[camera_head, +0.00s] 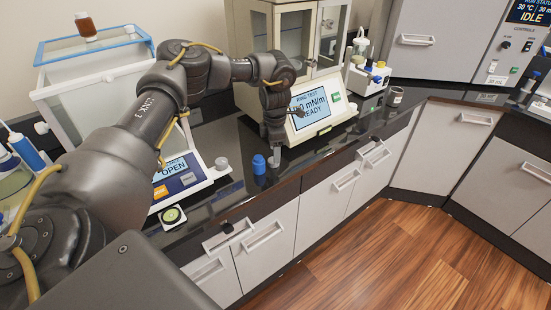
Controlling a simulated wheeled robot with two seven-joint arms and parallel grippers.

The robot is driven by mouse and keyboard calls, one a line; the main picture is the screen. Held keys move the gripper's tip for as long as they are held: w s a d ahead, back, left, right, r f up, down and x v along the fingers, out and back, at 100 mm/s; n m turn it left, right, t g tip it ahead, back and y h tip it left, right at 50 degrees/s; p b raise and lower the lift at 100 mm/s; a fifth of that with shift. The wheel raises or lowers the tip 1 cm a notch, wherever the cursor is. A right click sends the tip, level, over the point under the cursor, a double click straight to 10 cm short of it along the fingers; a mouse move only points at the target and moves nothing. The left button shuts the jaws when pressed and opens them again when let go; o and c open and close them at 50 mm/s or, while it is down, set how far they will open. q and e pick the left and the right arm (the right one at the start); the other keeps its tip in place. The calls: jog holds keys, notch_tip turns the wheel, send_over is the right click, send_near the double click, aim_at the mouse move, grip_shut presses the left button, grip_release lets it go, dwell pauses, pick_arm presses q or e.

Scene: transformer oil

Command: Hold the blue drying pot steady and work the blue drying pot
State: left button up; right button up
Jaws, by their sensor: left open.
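The blue drying pot (259,164) is a small, bright blue piece standing on the dark glossy counter near its front edge. My left arm reaches in from the left over the counter and bends down. My left gripper (273,158) is open and points down just to the right of the pot, close beside it. At this size I cannot tell whether a finger touches the pot. My right gripper is out of view.
A ring-test instrument (312,105) reading READY stands behind the gripper. A balance showing OPEN (178,170) and a small white cup (221,163) are left of the pot. A grey jar (395,96) stands at the right.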

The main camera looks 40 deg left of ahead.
pick_arm(q)
notch_tip(320, 180, up, 9)
jog(key=shift+f+b, duration=0.15)
jog(key=shift+b, duration=0.3)
